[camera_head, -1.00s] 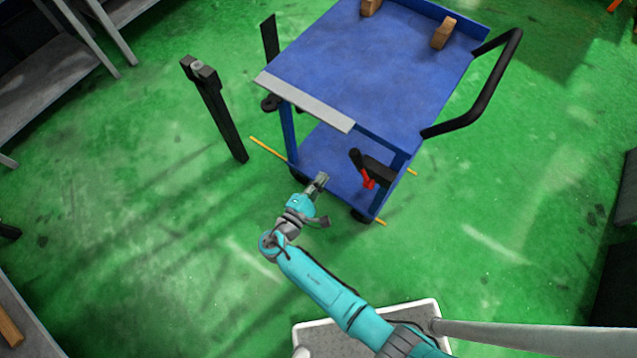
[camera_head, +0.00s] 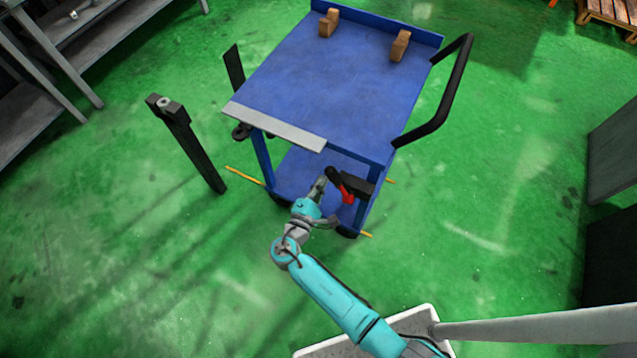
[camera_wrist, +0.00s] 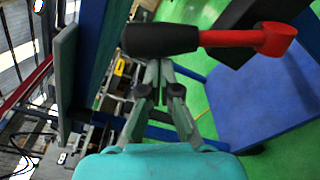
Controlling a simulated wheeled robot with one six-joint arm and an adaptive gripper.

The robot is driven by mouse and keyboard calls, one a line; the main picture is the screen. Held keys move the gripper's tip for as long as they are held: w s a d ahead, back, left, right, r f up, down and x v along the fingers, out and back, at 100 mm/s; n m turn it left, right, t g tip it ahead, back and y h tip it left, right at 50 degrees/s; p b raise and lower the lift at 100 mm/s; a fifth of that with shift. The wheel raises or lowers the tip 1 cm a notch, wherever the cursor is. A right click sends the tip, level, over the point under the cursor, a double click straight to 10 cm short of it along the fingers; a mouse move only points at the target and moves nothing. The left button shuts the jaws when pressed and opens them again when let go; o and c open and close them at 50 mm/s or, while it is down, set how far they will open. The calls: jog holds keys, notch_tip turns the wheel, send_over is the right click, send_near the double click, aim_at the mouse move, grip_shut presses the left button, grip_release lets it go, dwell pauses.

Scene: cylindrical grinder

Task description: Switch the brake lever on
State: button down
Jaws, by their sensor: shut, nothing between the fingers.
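The brake lever (camera_head: 340,186) has a black grip and a red arm and sits at the near right corner of the blue cart (camera_head: 310,85). In the wrist view the lever (camera_wrist: 225,38) lies across the picture, with its black grip on the left and its red arm on the right. My gripper (camera_head: 320,182) is shut and empty, just left of the black grip in the head view. In the wrist view my gripper (camera_wrist: 159,66) has its fingertips right below the black grip. I cannot tell whether they touch it.
A black upright post (camera_head: 188,143) stands on the green floor left of the cart. The cart's black handle (camera_head: 450,95) is at its right. Two wooden blocks (camera_head: 400,46) (camera_head: 329,23) stand on the cart top. Open floor lies right of the cart.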

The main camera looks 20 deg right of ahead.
jog(key=shift+s+d+r, duration=0.1)
jog(key=shift+s+d+r+m, duration=0.65)
jog(key=shift+s+d+m, duration=0.05)
jog(key=shift+m, duration=0.5)
jog(key=s+d+r+m, duration=0.1)
jog(key=s+d+m, duration=0.6)
jog(key=m, duration=0.1)
jog(key=shift+t, duration=0.4)
jog(key=shift+s+d+f+h, duration=0.1)
jog(key=shift+f+h, duration=0.05)
jog(key=shift+h, duration=0.15)
jog(key=v, duration=1.2)
jog(key=shift+r, duration=0.3)
